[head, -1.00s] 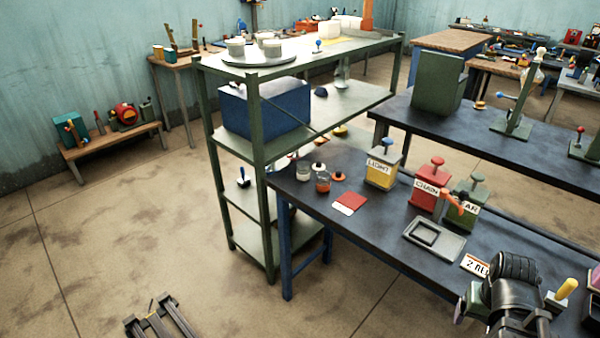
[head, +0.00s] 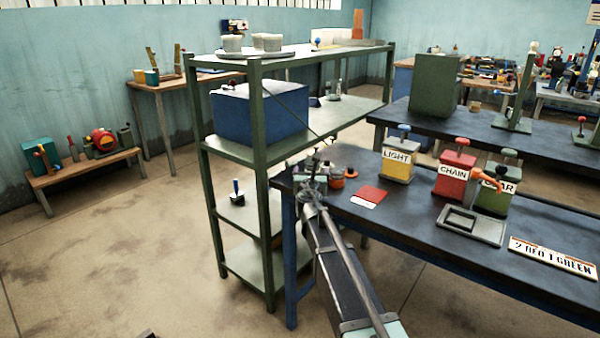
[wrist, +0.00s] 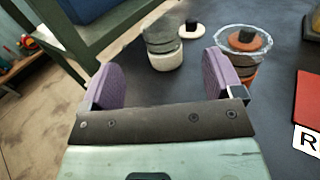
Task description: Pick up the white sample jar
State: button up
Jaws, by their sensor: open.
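The white sample jar (wrist: 165,52) stands on the dark bench; it is clear with a white lower part. In the wrist view it lies ahead of the gap between the purple finger pads, nearer the left-right middle, and looks untouched. My gripper (wrist: 163,78) is open and empty; I cannot tell whether its tips reach beside the jar. In the head view my gripper (head: 315,178) is at the bench's left end and hides the white jar. A white lid with a black knob (wrist: 191,29) lies just behind the jar.
The orange sample jar (wrist: 243,72) stands close by my right finger, with an orange lid (wrist: 245,40) showing at its rim. A red-and-white card (head: 370,196) lies right of the jars. A green shelf (head: 258,150) stands close on the left. Labelled cans (head: 397,165) stand farther right.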

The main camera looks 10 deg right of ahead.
aim_at(312, 164)
jog(key=w, duration=0.3)
jog(key=w+d, duration=0.1)
jog(key=w, duration=0.2)
jog(key=w+d, duration=0.1)
jog(key=w, duration=0.2)
jog(key=shift+w+f, duration=0.15)
jog(key=shift+w, duration=0.1)
jog(key=c, duration=1.1)
